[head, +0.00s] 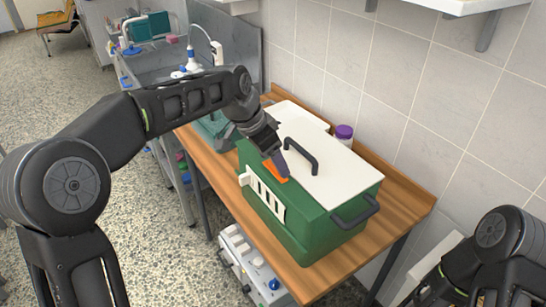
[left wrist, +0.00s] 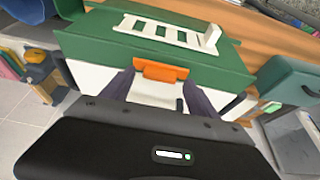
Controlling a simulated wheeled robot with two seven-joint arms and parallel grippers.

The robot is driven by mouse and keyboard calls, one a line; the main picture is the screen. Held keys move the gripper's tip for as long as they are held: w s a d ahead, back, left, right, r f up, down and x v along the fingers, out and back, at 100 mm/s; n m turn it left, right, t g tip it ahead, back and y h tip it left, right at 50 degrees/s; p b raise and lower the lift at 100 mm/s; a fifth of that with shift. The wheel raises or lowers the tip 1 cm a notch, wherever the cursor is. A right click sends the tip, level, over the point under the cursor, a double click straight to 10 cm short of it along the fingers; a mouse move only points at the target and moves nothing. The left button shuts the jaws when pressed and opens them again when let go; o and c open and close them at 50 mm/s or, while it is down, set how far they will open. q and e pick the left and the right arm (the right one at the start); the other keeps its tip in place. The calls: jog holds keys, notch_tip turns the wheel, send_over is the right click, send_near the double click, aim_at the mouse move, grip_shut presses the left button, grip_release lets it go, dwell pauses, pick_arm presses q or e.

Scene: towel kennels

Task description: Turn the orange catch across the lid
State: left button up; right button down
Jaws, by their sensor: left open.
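The green kennel box (head: 312,232) stands on a wooden bench with its white lid (head: 335,178) closed flat on top. The orange catch (head: 270,169) is at the lid's front edge, partly hidden by my left gripper (head: 277,158). In the left wrist view the catch (left wrist: 161,72) lies lengthwise along the lid's edge. My left gripper (left wrist: 158,84) is open, one finger on each side of the catch, its tips close to it. I cannot tell whether they touch it. My right arm shows at the lower right, but its gripper is out of the frame.
A black handle (head: 303,153) rises from the lid near my left gripper. A white barred grille (head: 264,194) is on the box's front. A purple-capped jar (head: 344,133) stands behind the box by the tiled wall. The wooden bench (head: 405,212) has bare room at right.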

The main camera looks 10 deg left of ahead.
pick_arm(q)
jog(key=shift+f, duration=0.35)
jog(key=shift+d, duration=0.1)
jog(key=c, duration=1.4)
